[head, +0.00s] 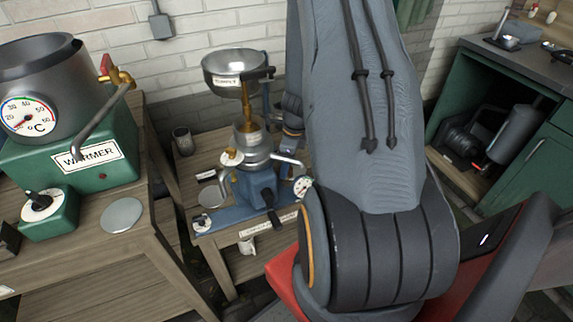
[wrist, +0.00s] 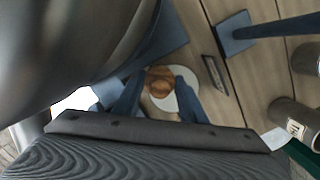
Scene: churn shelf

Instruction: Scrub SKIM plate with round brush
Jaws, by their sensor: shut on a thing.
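In the wrist view my gripper (wrist: 158,88) is shut on a round brown wooden thing (wrist: 160,78), which looks like the round brush. A pale round disc (wrist: 161,104) shows beneath it, partly covered by the brush and fingers. It may be the SKIM plate, but I cannot read a name on it. Whether the brush touches the disc cannot be told. In the head view my arm hides the gripper and the brush. A pale disc (head: 211,196) lies on the low wooden table, left of the blue-based machine (head: 257,187).
The machine carries a metal bowl (head: 236,68) above the low table. A dark cup (head: 183,140) stands at its back. The green warmer (head: 75,150) with a grey pot (head: 50,85) stands left. In the wrist view, a labelled can (wrist: 292,118) stands right.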

